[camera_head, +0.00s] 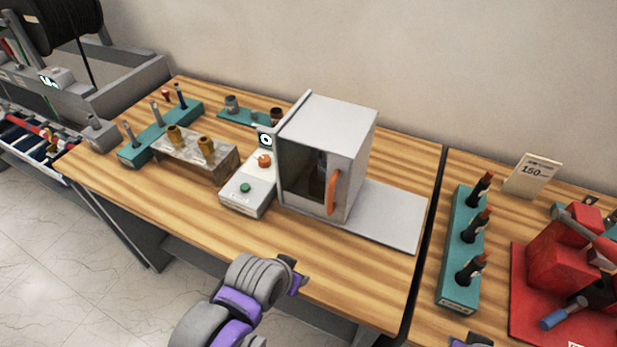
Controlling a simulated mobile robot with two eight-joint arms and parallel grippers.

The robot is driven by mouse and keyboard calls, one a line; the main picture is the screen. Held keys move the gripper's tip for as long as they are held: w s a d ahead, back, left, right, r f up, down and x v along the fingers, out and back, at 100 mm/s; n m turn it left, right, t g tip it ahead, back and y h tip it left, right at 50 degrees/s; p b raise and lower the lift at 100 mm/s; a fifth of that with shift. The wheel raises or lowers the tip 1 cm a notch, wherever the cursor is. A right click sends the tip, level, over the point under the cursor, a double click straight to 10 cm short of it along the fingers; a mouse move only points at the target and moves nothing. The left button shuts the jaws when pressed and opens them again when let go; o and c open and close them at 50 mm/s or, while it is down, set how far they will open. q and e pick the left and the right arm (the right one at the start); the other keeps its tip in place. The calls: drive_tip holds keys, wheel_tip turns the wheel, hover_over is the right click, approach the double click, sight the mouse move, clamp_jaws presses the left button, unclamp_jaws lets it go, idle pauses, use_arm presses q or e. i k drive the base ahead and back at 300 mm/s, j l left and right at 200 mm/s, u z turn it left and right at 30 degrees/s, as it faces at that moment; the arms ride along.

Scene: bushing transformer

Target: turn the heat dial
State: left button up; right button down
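The heat dial appears to be the orange knob (264,160) on the sloped face of a small white control box (250,195). A small round display (265,140) sits above the knob and a green button (245,188) below it. The box stands against the left side of a grey oven-like cabinet (345,130) with a dark window and an orange handle (333,190). My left gripper (294,276) is in front of the table's near edge, well short of the dial; its fingers are too small to read. Only a sliver of my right gripper (472,341) shows at the bottom edge.
Left of the box are a metal block (190,160) with brass fittings and a teal tool rack (160,130). A grey plate (385,215) lies right of the cabinet. The right table holds a teal rack (460,250) of dark bushings and a red machine (565,255). The wooden front area is clear.

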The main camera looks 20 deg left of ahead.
sight(264, 161)
drive_tip(key=u, duration=1.25)
